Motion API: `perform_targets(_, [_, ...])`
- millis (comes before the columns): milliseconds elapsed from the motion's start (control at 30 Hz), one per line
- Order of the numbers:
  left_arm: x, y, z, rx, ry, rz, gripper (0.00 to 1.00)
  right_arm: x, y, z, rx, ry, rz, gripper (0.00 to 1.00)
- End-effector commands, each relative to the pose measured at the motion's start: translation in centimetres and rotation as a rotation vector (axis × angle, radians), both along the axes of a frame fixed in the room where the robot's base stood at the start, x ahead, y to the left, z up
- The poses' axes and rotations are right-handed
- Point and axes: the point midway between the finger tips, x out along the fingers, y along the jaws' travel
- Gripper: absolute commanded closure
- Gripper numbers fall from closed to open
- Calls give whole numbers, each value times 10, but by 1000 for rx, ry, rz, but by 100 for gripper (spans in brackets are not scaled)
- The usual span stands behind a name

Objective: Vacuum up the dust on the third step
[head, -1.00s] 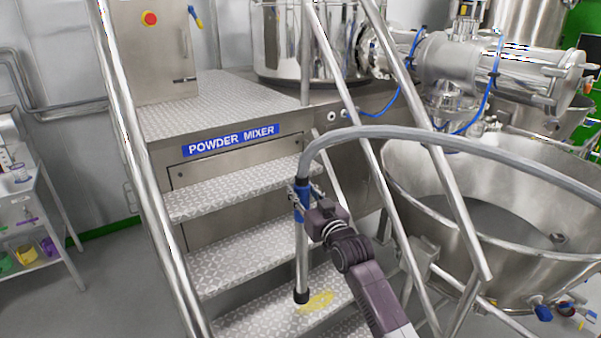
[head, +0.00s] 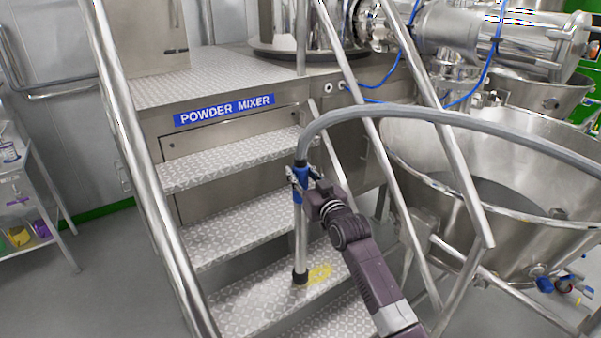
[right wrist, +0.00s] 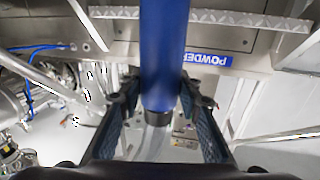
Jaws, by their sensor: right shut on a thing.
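A yellow dust patch (head: 320,273) lies on a diamond-plate step (head: 250,300), third down of the treads in the head view. My right gripper (head: 302,177) is shut on the blue grip of a vacuum wand (head: 300,232). The wand hangs nearly upright, its dark nozzle (head: 300,278) at the left edge of the dust, at or just above the tread; contact is unclear. In the right wrist view the blue grip (right wrist: 163,60) runs between the fingers of my right gripper (right wrist: 162,105). My left gripper is out of view.
A grey hose (head: 430,112) arches right from the wand, across the right handrail (head: 450,150). The left handrail (head: 150,190) borders the stairs. A large steel bowl (head: 480,215) stands at right. A white shelf rack (head: 30,200) stands at far left.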

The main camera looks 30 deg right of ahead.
Motion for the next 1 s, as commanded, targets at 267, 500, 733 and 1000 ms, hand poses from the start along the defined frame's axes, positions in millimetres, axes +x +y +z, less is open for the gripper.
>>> perform_targets(267, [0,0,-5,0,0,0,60,0,0,-3,0,-6,0,93])
perform_targets(500, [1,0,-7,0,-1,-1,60,1,-5,-3,-3,-7,-1,93])
perform_targets(733, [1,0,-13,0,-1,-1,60,3,-22,-4,-5,-6,-1,93])
perform_targets(1000, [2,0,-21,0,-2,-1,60,6,-43,-3,-4,-7,-1,93])
